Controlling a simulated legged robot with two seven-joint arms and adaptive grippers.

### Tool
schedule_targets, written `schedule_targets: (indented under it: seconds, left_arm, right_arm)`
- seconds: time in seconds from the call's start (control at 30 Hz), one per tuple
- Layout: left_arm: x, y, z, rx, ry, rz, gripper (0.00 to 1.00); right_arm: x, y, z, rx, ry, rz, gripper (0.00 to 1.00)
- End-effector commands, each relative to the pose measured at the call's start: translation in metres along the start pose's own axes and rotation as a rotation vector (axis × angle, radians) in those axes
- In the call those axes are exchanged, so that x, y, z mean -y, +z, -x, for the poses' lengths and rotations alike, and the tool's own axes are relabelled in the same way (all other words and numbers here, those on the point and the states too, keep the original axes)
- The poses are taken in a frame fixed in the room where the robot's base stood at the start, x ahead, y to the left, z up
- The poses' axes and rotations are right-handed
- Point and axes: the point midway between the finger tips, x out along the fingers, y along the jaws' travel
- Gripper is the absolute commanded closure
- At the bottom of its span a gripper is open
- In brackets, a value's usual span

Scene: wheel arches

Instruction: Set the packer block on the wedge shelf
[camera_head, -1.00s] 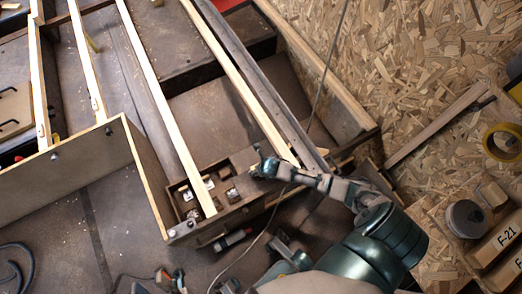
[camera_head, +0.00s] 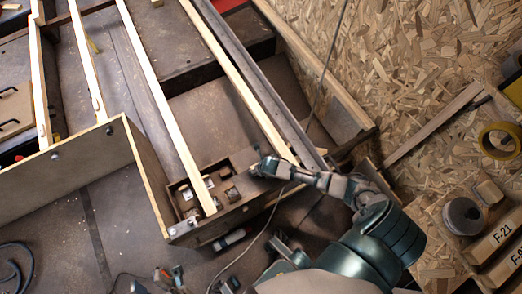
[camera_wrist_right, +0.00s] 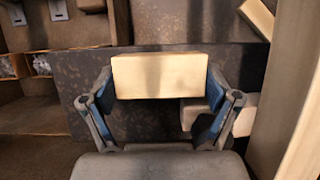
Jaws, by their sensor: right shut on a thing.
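My right gripper (camera_head: 264,168) reaches from the lower right to the right end of a dark wooden tray. In the right wrist view, my right gripper (camera_wrist_right: 158,90) is shut on a pale, box-shaped packer block (camera_wrist_right: 160,76), held level between its two fingertips. A dark grey flat surface (camera_wrist_right: 145,122) lies behind and below the block; I cannot tell whether they touch. I cannot tell for sure which surface is the wedge shelf. The left gripper's jaws cannot be made out clearly among the dark shapes at the bottom of the head view.
The tray's compartments (camera_head: 208,186) hold small metal pieces. Another pale block (camera_wrist_right: 243,117) lies behind the right finger. A tape roll (camera_head: 499,140) and labelled boxes (camera_head: 497,237) stand at the right.

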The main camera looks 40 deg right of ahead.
Motion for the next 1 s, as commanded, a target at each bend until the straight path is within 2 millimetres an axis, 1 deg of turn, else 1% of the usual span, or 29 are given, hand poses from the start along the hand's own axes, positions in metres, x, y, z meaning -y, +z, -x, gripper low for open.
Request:
schedule_targets:
  seconds: [0.07, 0.1, 0.13, 0.17, 0.47, 0.57, 0.67, 1.0]
  left_arm:
    - [-0.001, 0.001, 0.000, 0.001, 0.000, 0.000, 0.60]
    - [-0.001, 0.001, 0.000, 0.001, 0.000, 0.000, 0.60]
    - [-0.001, 0.001, 0.000, 0.001, 0.000, 0.000, 0.60]
    - [-0.001, 0.001, 0.000, 0.001, 0.001, 0.000, 0.60]
    - [-0.001, 0.001, 0.000, 0.001, 0.000, 0.000, 0.60]
    - [-0.001, 0.001, 0.000, 0.001, 0.000, 0.000, 0.60]
    - [0.000, 0.000, 0.000, 0.000, 0.000, 0.000, 0.60]
    - [-0.001, 0.001, 0.000, 0.001, 0.001, 0.000, 0.60]
  right_arm:
    - [0.001, 0.000, -0.001, 0.000, 0.000, 0.000, 0.47]
    - [0.001, 0.000, -0.001, 0.000, 0.001, 0.000, 0.10]
    - [0.001, 0.000, -0.001, -0.001, 0.001, 0.000, 0.03]
    - [0.001, 0.000, -0.001, -0.001, 0.001, 0.000, 0.00]
    - [0.001, -0.001, 0.000, -0.001, 0.000, 0.000, 0.00]
    - [0.001, 0.000, 0.004, 0.000, 0.000, 0.001, 0.00]
    - [0.001, 0.000, 0.016, 0.001, 0.001, 0.002, 0.00]
    - [0.002, 0.000, 0.088, 0.000, 0.001, 0.003, 0.00]
